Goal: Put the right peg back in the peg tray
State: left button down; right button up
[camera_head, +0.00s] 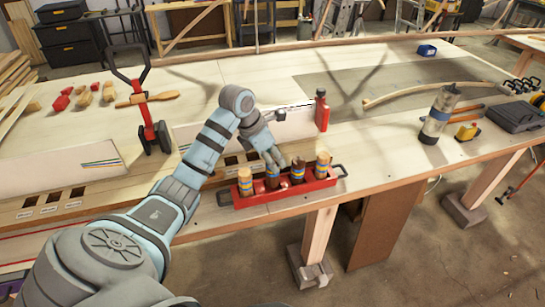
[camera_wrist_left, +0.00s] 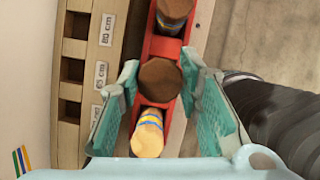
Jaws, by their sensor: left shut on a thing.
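The red peg tray (camera_head: 285,192) lies near the front edge of the bench, with several banded pegs standing in a row along it. My left gripper (camera_head: 272,160) reaches down over the tray. In the wrist view my left gripper (camera_wrist_left: 163,98) is around a brown-topped peg (camera_wrist_left: 160,80), which shows in the head view as the peg (camera_head: 272,181) second from the left. Its lower end is hidden, so I cannot tell how deep it sits. A pale peg (camera_head: 245,181) stands left of it, a dark peg (camera_head: 297,172) and another pale peg (camera_head: 322,166) right of it. My right gripper is out of view.
A slotted wooden rack with length labels (camera_wrist_left: 100,68) runs close beside the tray. The bench right of the tray is clear.

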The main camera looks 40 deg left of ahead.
pick_arm(q)
jog(key=shift+s+r, duration=0.1)
jog(key=shift+f, duration=0.25)
dwell(0.3)
jog(key=shift+f+b, duration=0.3)
jog(key=shift+f, duration=0.05)
jog(key=shift+f+b, duration=0.65)
jog(key=shift+f, duration=0.25)
jog(key=c, duration=1.1)
grip_release()
notch_tip(320, 180, up, 9)
jog(key=p, duration=0.7)
jog(key=shift+r+p, duration=0.1)
jog(key=shift+p, duration=0.25)
